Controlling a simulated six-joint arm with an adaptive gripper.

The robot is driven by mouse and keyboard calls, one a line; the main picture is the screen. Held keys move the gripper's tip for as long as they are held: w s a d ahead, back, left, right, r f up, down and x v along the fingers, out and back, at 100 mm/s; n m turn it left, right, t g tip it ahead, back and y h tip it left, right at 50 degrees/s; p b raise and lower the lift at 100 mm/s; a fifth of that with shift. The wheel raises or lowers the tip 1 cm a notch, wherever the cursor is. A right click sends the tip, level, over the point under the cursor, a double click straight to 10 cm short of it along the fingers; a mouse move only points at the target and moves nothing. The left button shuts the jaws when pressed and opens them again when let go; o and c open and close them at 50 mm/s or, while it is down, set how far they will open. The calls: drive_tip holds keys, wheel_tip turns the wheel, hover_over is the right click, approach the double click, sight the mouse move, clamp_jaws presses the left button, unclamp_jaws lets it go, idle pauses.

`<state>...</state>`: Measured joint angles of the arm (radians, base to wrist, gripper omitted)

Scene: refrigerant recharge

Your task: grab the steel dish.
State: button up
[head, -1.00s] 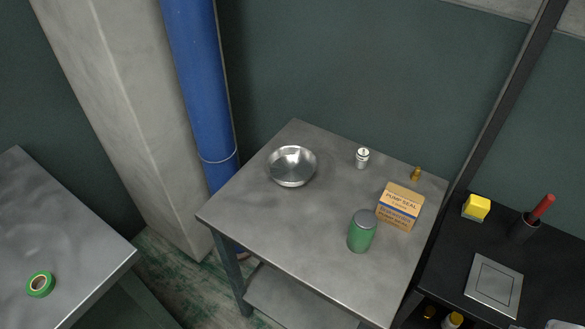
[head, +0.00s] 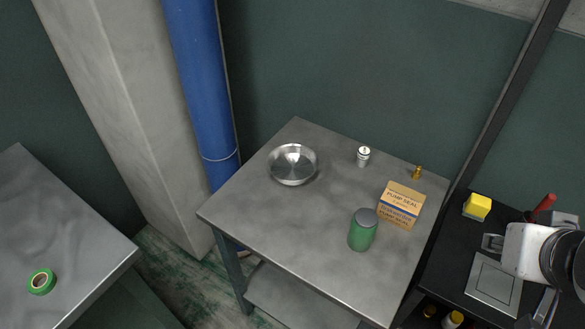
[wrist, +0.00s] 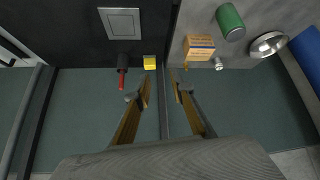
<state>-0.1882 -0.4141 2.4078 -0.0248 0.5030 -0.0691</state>
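The steel dish (head: 292,164) is a shiny, shallow round bowl standing upright near the back left corner of the metal table (head: 270,225). It also shows at the upper right of the wrist view (wrist: 268,44), and nothing touches it. My gripper (wrist: 163,88) is open and empty in the wrist view, its two fingers apart. It is well away from the dish. In the head view my arm shows at the right edge, over the black bench, and the fingertips cannot be made out clearly there.
A green can (head: 363,230), a cardboard box (head: 401,205), a small white-topped cylinder (head: 363,157) and a brass fitting (head: 417,172) stand right of the dish. A blue pipe (head: 203,90) rises behind the table's left side. The table's front left is clear.

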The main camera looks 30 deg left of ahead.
drive_tip(key=w+a+f+n+t+y, duration=0.1)
drive_tip(key=w+a+f+n, duration=0.1)
drive_tip(key=w+a, duration=0.45)
drive_tip(key=w+a+f+n+y, duration=0.2)
drive_tip(key=w+a+f, duration=0.1)
drive_tip(key=a, duration=0.6)
drive_tip(key=w+a+f+n+t+y, duration=0.1)
drive_tip(key=w+a+f+n, duration=0.1)
drive_tip(key=w+a, duration=0.35)
drive_tip(key=s+a+f+n+y, duration=0.2)
drive_tip(key=a+f, duration=0.3)
drive_tip(key=a, duration=0.3)
drive_tip(key=s+a+f+n+y, duration=0.2)
drive_tip(key=a+f, duration=0.3)
drive_tip(key=a, duration=0.4)
drive_tip(key=s+a+f+n+g+y, duration=0.1)
drive_tip(key=s+a+f, duration=0.3)
drive_tip(key=a, duration=0.5)
drive_tip(key=shift+s+a+f+n+y, duration=0.1)
drive_tip(key=shift+f+n+y, duration=0.3)
drive_tip(key=shift+f+y, duration=0.25)
drive_tip(key=shift+a, duration=0.1)
drive_tip(key=shift+x, duration=1.2)
drive_tip(key=shift+a+f, duration=0.1)
drive_tip(key=shift+a, duration=0.05)
drive_tip(key=shift+x, duration=2.5)
